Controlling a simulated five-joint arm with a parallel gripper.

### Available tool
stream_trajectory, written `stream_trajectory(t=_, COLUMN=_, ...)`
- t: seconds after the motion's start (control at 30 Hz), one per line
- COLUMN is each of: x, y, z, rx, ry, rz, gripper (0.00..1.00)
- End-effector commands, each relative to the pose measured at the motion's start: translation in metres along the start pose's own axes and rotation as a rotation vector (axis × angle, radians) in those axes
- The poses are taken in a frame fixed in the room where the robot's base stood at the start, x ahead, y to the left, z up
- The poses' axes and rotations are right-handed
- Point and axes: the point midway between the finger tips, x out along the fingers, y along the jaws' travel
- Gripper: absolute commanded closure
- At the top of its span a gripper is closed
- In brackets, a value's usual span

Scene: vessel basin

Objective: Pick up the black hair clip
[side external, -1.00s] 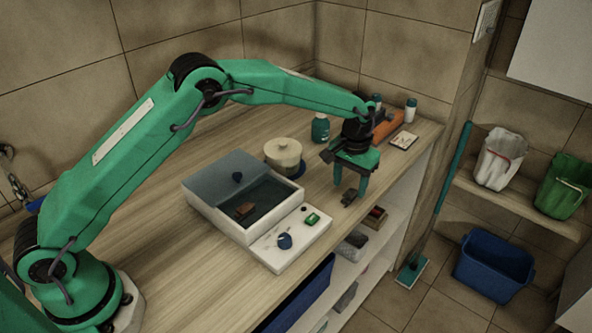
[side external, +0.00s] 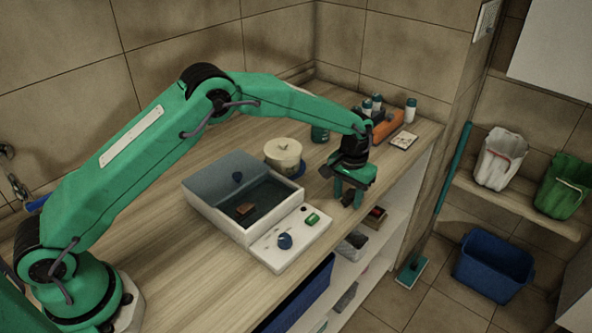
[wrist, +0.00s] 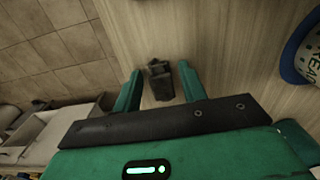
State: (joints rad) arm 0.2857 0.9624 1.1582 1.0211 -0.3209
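The black hair clip (wrist: 160,80) lies on the wooden counter near its front edge. In the wrist view it sits between the two green fingers of my gripper (wrist: 160,70), with a gap on each side. My gripper is open and low over the counter; in the side view its fingers (side external: 350,196) are down around the clip's spot. The fingers largely hide the clip there.
A grey open-topped basin box (side external: 222,207) with a white control panel stands left of my gripper. A round cream pot (side external: 283,153) is behind it. Bottles (side external: 411,109) and an orange object (side external: 388,126) stand at the back right. The counter edge drops to shelves at the right.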

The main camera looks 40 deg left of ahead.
Motion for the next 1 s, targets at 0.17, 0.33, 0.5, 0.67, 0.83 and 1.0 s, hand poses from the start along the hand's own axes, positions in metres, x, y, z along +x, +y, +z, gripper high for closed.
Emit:
stream_trajectory(t=0.17, x=0.0, y=0.0, z=0.0, rx=0.0, ry=0.0, rz=0.0, gripper=0.94)
stream_trajectory(t=0.33, x=0.0, y=0.0, z=0.0, rx=0.0, ry=0.0, rz=0.0, gripper=0.95)
stream_trajectory(t=0.5, x=-0.002, y=0.0, z=0.0, rx=0.0, ry=0.001, rz=0.0, gripper=0.95)
stream_trajectory(t=0.67, x=-0.009, y=0.0, z=-0.001, rx=0.0, ry=0.002, rz=0.001, gripper=0.95)
stream_trajectory(t=0.83, x=-0.028, y=0.0, z=-0.001, rx=0.0, ry=0.004, rz=0.001, gripper=0.95)
stream_trajectory(t=1.0, x=-0.049, y=0.009, z=0.009, rx=0.004, ry=0.002, rz=0.001, gripper=0.95)
